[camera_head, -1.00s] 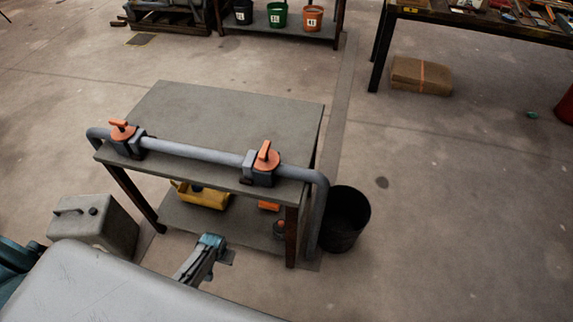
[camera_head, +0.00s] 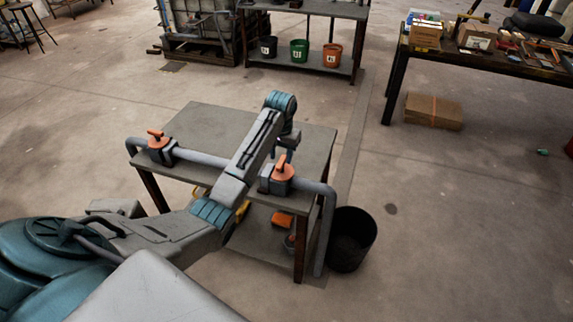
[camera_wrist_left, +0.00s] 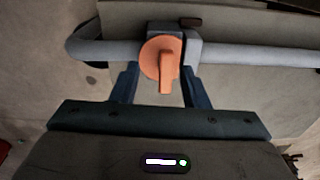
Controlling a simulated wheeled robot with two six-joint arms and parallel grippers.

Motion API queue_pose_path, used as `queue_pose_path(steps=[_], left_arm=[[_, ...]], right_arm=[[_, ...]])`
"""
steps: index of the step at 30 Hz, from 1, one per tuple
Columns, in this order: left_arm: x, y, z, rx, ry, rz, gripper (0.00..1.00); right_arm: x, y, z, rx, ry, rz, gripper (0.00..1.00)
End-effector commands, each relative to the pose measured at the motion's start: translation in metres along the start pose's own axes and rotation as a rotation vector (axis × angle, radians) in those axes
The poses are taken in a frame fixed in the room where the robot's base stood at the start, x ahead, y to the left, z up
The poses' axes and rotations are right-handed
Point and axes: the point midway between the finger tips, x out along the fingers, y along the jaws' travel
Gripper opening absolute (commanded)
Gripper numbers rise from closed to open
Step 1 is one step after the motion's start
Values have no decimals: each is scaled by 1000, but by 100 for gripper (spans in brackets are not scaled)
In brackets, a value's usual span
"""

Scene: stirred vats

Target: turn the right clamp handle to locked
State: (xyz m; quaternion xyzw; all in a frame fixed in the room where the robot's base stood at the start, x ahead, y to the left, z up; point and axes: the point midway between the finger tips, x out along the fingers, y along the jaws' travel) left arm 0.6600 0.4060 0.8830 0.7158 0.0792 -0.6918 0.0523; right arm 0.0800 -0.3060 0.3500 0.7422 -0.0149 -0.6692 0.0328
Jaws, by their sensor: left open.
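The right clamp (camera_head: 278,187) sits on the grey pipe at the table's front right, and its orange handle (camera_head: 283,170) stands up from it. In the left wrist view the same orange handle (camera_wrist_left: 166,70) shows as a round cap with a lever pointing toward the camera. My left gripper (camera_head: 288,155) is just above and behind this clamp. In the left wrist view the open fingers (camera_wrist_left: 157,82) lie to either side of the handle; I cannot tell whether they touch it. The left clamp (camera_head: 161,150) has a similar orange handle. My right gripper is out of view.
The pipe (camera_head: 207,158) runs along the front of the grey table (camera_head: 200,122) and bends down at the right end. A black bin (camera_head: 351,240) stands right of the table. A yellow item and an orange item are on the lower shelf.

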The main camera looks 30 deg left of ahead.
Motion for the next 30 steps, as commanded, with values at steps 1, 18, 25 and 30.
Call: queue_pose_path(steps=[1, 18, 25, 30], left_arm=[[-10, -5, -12, -16, -8, 8, 41], [14, -12, -32, -50, -40, 33, 41], [54, -10, -31, -50, -38, 32, 41], [70, -10, -31, -50, -36, 32, 41]], right_arm=[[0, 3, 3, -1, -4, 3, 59], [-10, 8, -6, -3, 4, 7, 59], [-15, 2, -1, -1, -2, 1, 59], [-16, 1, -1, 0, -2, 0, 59]])
